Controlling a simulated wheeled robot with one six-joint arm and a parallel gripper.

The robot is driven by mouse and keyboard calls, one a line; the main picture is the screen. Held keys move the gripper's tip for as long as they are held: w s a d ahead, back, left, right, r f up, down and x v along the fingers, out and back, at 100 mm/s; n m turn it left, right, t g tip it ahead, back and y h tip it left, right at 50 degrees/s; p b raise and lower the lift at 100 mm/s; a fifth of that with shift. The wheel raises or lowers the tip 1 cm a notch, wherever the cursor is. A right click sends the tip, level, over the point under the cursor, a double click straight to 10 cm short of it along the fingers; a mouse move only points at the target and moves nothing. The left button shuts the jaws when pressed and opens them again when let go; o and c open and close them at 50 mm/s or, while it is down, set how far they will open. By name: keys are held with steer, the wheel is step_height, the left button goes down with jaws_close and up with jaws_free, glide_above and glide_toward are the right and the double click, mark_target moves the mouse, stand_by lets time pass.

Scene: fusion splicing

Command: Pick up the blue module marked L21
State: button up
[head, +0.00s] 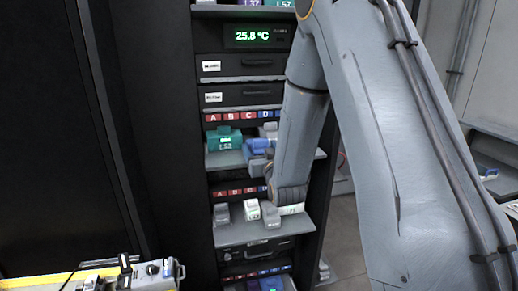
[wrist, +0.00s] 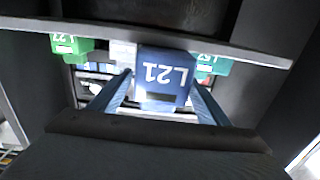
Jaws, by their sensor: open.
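The blue module marked L21 (wrist: 165,72) is in the middle of the wrist view, its label upside down. In the head view a blue module (head: 254,147), partly hidden by my arm, sits on the middle shelf. My gripper (wrist: 159,84) is open, with one blue-grey finger on each side of the L21 module. Whether the fingers touch its sides cannot be told. In the head view my gripper is mostly hidden behind my wrist at the shelf.
A teal module (head: 223,139) stands left of the blue one on the pulled-out shelf (head: 224,161). The wrist view shows a green module (wrist: 72,46) at left and a teal one (wrist: 216,64) at right. A lower shelf (head: 238,235) carries several white and grey modules.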

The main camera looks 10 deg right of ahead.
steer(key=shift+w+p, duration=0.45)
steer(key=shift+w, duration=0.75)
steer(key=shift+c, duration=0.2)
steer(key=c, duration=1.4)
steer(key=shift+o, duration=0.2)
